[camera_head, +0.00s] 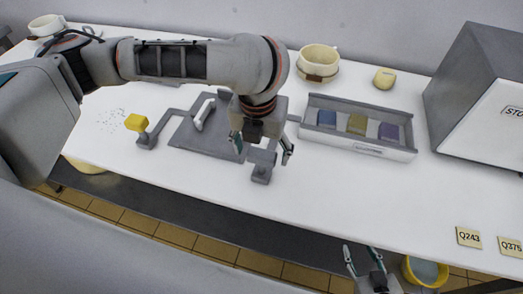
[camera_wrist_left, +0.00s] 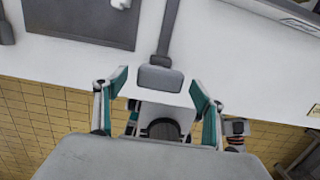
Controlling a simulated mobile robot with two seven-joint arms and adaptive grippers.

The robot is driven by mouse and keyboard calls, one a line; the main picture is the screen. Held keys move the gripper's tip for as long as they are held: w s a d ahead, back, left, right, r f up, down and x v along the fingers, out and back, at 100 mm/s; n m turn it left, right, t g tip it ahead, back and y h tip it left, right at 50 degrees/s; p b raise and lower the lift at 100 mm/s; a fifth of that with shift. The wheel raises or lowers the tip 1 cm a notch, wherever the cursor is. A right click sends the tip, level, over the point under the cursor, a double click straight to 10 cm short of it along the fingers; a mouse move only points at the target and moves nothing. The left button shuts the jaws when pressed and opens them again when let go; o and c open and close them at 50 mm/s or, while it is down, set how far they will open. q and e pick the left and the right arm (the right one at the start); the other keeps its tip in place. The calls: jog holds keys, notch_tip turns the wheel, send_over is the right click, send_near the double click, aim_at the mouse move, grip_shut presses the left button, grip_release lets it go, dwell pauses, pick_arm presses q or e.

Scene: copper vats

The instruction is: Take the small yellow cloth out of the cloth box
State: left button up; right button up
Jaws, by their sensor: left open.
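The grey cloth box (camera_head: 325,139) lies on the white counter right of centre in the head view, with a label on its front wall. Three folded cloths are in it side by side: blue at left, the small yellow cloth (camera_head: 357,123) in the middle, purple at right. My left gripper (camera_head: 262,148) is open and empty, left of the box. In the left wrist view its open fingers (camera_wrist_left: 158,88) are on either side of a grey pad. The cloths do not show in that view. My right gripper (camera_head: 359,250) looks open and empty in front of the counter's edge.
A grey plate fixture (camera_head: 200,140) with bars is under my left arm; a yellow block (camera_head: 136,122) is at its left. A cream cup (camera_head: 318,62) and a small yellow pot (camera_head: 384,78) stand behind the box. A large grey unit (camera_head: 480,95) is right.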

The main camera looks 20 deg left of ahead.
pick_arm(q)
jog(key=shift+w+f, duration=0.1)
jog(key=shift+f, duration=0.3)
jog(key=c, duration=1.2)
